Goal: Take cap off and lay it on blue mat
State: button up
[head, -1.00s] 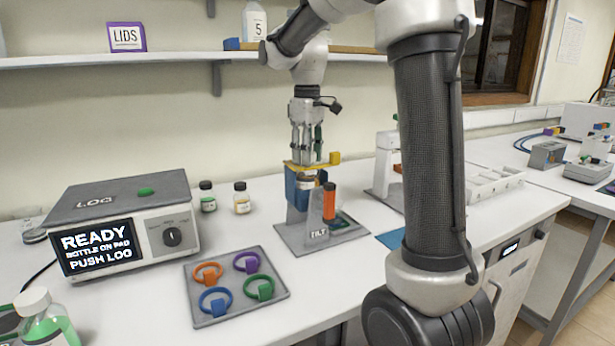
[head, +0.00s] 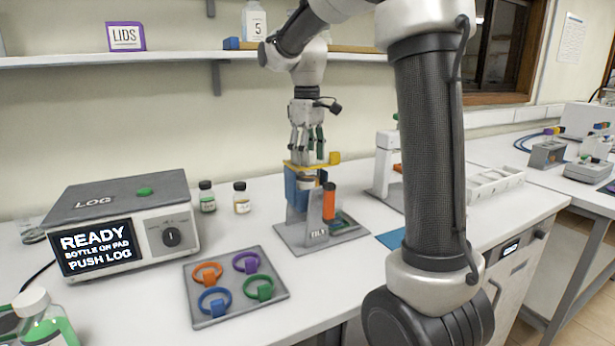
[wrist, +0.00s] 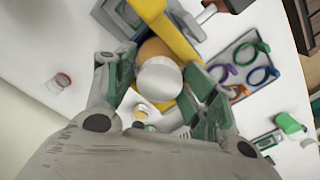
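A round white cap (wrist: 160,78) shows in the wrist view, between the two fingers. Its bottle stands in the TILT stand (head: 345,238), by the stand's blue and yellow parts, and is mostly hidden. My gripper (head: 306,158) points down just above the stand's yellow bar (head: 300,164). In the wrist view my gripper (wrist: 163,75) looks open, with green-padded fingers on either side of the cap. I cannot tell whether they touch it. The blue mat (head: 391,239) lies on the bench right of the stand, partly hidden behind my arm.
An orange cylinder (head: 329,202) rises at the front of the stand. A grey tray (head: 238,313) with several coloured rings lies front left. The LOG box (head: 120,225) and two small bottles stand left. A white device (head: 383,170) stands behind the mat.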

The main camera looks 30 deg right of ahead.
notch_tip(320, 180, up, 7)
jog(key=shift+r, duration=0.55)
dwell(0.4)
dwell(0.3)
jog(key=shift+s, duration=0.15)
jog(key=s+f+m+t, duration=0.2)
jog(key=s+f, duration=0.3)
jog(key=s, duration=0.7)
jog(key=s+f+m+t, duration=0.2)
jog(key=s+f+m, duration=0.2)
jog(key=s, duration=0.9)
jog(key=shift+d+f, duration=0.15)
jog(key=shift+f, duration=0.55)
jog(key=shift+s, duration=0.1)
